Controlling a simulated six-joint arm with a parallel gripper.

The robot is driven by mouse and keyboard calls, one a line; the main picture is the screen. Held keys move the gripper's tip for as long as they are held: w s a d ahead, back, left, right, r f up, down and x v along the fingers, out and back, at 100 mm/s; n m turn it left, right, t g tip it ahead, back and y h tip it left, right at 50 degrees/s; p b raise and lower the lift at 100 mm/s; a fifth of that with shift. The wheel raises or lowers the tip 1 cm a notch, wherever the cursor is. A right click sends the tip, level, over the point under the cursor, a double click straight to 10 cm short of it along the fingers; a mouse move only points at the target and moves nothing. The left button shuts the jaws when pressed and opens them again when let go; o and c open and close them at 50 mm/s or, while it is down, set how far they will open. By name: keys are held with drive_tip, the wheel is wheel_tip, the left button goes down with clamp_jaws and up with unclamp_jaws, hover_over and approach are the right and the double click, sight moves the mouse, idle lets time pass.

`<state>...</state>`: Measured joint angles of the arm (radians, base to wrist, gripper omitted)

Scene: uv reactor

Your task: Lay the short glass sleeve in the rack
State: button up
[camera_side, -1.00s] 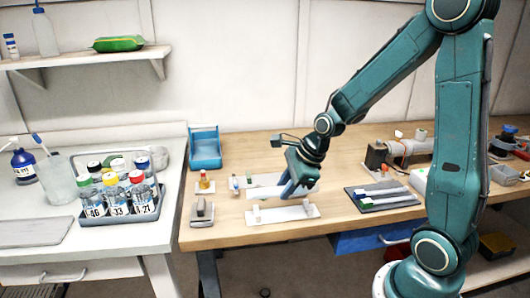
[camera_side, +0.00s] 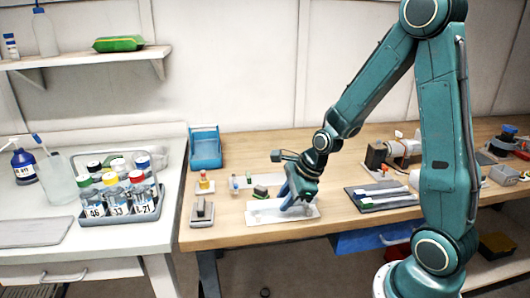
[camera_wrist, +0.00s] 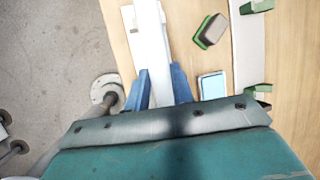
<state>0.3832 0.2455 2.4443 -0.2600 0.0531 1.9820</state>
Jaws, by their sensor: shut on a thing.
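My gripper (camera_side: 291,204) is low over the front white plate of the rack (camera_side: 309,213), near the front edge of the wooden bench. In the wrist view its blue fingers (camera_wrist: 158,88) are shut on the pale glass sleeve (camera_wrist: 150,42), which extends away from between them. In the side view the sleeve (camera_side: 266,212) lies roughly along the plate, just above or touching it; I cannot tell which. The rack plate also shows beside the sleeve in the wrist view (camera_wrist: 129,20). The gripper hides part of the plate and its supports.
A grey and green block (camera_wrist: 211,30) and a blue-rimmed piece (camera_wrist: 212,86) lie between the plates. A grey block (camera_side: 202,212) is left.

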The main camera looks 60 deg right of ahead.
drive_tip(key=shift+f, duration=0.6)
drive_tip(key=o, duration=1)
drive_tip(key=shift+r, duration=0.15)
drive_tip(key=shift+r, duration=0.6)
drive_tip(key=shift+v, duration=5.95)
drive_tip(key=shift+s+a, duration=0.1)
